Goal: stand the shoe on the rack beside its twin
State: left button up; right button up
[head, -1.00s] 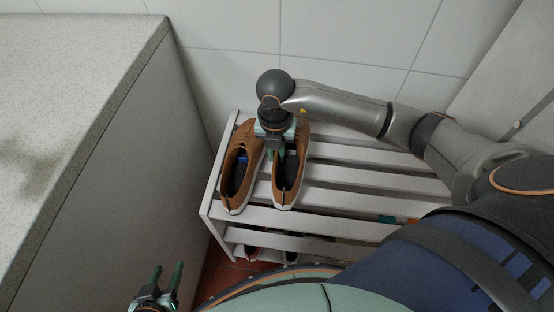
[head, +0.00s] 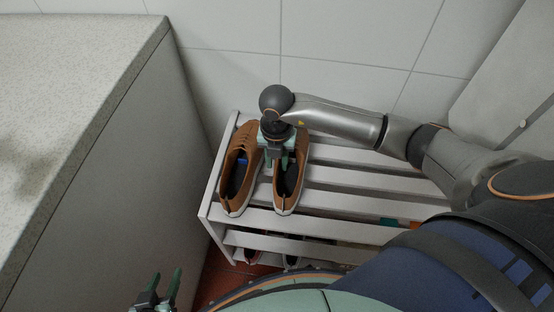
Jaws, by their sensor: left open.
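The left shoe (head: 229,197) is at the rack's left end. The right shoe (head: 287,200) is a small gap to its right. My left gripper (head: 164,284) is open and empty at the bottom edge, away from the rack.
A stone-topped counter (head: 70,70) stands left of the rack. A tiled wall (head: 340,30) is behind it. More shoes (head: 250,256) are partly visible on the lower shelf. The top shelf is clear to the right of the shoes, under my right arm.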

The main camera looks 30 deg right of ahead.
jog(key=shift+o, duration=0.5)
jog(key=shift+r, duration=0.1)
jog(key=shift+r, duration=0.25)
notch_tip(320, 180, up, 11)
jog(key=shift+r+p, duration=0.15)
jog(key=shift+p, duration=1.1)
jog(key=shift+r, duration=0.15)
jog(key=shift+s, duration=0.1)
